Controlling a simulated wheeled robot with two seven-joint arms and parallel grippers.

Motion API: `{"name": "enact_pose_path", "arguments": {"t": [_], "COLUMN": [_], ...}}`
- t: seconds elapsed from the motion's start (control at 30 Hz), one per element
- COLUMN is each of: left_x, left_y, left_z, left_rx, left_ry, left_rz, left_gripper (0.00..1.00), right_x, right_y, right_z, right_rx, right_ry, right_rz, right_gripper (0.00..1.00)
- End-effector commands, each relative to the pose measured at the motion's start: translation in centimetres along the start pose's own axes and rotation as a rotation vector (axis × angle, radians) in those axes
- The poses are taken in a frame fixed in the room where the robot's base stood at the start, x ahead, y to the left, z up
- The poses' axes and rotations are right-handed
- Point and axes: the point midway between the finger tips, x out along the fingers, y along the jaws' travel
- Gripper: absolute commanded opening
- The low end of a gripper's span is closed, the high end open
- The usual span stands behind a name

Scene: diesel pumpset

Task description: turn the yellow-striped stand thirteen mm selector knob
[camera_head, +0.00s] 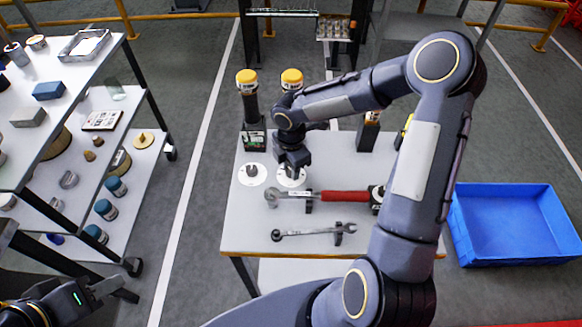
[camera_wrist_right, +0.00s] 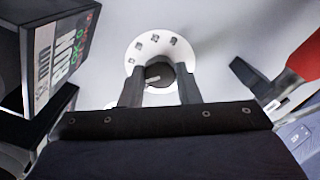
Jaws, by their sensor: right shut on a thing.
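A dark selector knob (camera_wrist_right: 158,75) sits on a round white dial (camera_wrist_right: 140,52) with several small marks. My right gripper (camera_wrist_right: 158,90) has its two fingers on either side of this knob, shut on it. In the head view this right gripper (camera_head: 292,171) points down at the right one of two white dials (camera_head: 284,183), hiding most of the knob. The left dial with its own knob (camera_head: 252,171) stands free beside it. I cannot make out yellow stripes by the held knob. My left gripper (camera_head: 108,290) is at the bottom left, away from the table; its jaw opening is unclear.
On the table (camera_head: 240,235) lie a red-handled torque wrench (camera_head: 345,196) and a spanner (camera_head: 310,233) on holders. A dark display box (camera_wrist_right: 55,50) is close left of the right gripper. A blue crate (camera_head: 515,225) is at right, a shelf cart (camera_head: 75,110) at left.

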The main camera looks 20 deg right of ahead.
Motion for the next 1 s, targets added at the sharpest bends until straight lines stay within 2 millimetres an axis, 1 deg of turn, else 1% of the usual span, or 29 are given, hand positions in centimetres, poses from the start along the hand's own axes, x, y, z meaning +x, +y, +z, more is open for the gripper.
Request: {"name": "enact_pose_path", "arguments": {"t": [0.03, 0.5, 1.0], "left_x": [0.4, 2.5, 4.2], "left_y": [-0.2, -1.1, -1.9], "left_z": [0.2, 1.3, 2.1], "left_rx": [0.000, 0.000, 0.000], "left_ry": [0.000, 0.000, 0.000], "left_rz": [0.000, 0.000, 0.000], "left_gripper": [0.36, 0.36, 0.36], "right_x": [0.1, 0.1, 0.1], "right_y": [0.1, 0.1, 0.1], "right_z": [0.0, 0.0, 0.0], "right_rx": [0.030, 0.457, 0.897], "right_ry": [-0.002, -0.001, 0.001], "right_rz": [0.002, 0.005, 0.004], "right_gripper": [0.07, 0.07, 0.07]}}
